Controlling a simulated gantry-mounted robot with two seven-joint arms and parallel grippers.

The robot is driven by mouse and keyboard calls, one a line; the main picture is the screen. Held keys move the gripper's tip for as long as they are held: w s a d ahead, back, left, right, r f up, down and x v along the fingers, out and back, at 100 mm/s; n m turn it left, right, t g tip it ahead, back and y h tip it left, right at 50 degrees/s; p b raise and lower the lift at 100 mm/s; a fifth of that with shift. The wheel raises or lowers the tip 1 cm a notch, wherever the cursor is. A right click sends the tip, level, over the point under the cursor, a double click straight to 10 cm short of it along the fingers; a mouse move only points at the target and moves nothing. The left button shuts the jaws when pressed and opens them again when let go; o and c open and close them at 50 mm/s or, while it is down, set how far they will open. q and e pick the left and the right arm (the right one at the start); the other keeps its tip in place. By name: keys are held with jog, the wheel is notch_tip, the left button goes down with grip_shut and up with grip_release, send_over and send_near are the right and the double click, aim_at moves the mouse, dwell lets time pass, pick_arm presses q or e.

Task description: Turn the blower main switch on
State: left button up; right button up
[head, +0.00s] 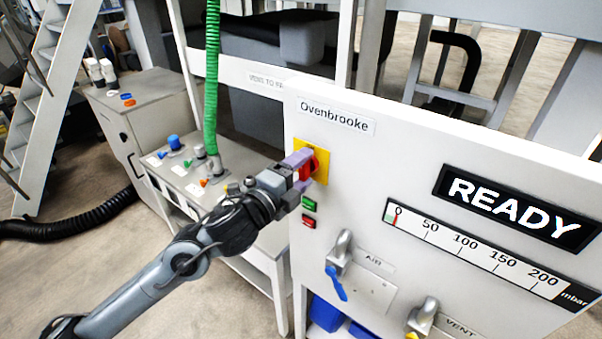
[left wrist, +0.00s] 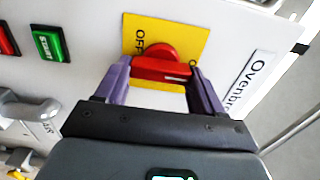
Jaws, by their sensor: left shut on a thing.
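The blower main switch is a red rotary knob (head: 309,167) on a yellow plate (head: 325,171), under the "Ovenbrooke" label on the white panel. In the left wrist view the knob (left wrist: 160,66) sits between the purple fingers, and the lettering "OFF" shows on the yellow plate (left wrist: 195,42). A short white mark is on the knob's handle. My left gripper (head: 303,170) is shut on the knob's handle, one finger on each side. The rest of the plate's lettering is hidden, so I cannot tell the knob's setting. My right gripper is not in view.
A green START button (head: 309,204) and a red button (head: 308,222) sit just below the switch. Below them are the AIR valve (head: 340,255) and VENT valve (head: 422,318). The display (head: 515,208) reads READY above a mbar scale (head: 480,248). A side bench (head: 240,166) stands left.

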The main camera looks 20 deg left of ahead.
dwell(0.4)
pick_arm(q)
jog(key=o, duration=1)
jog(key=shift+o, duration=0.2)
jog(key=shift+s, duration=0.1)
jog(key=v, duration=1)
jog(key=shift+s+b, duration=0.3)
jog(key=shift+s, duration=0.05)
jog(key=shift+a, duration=0.1)
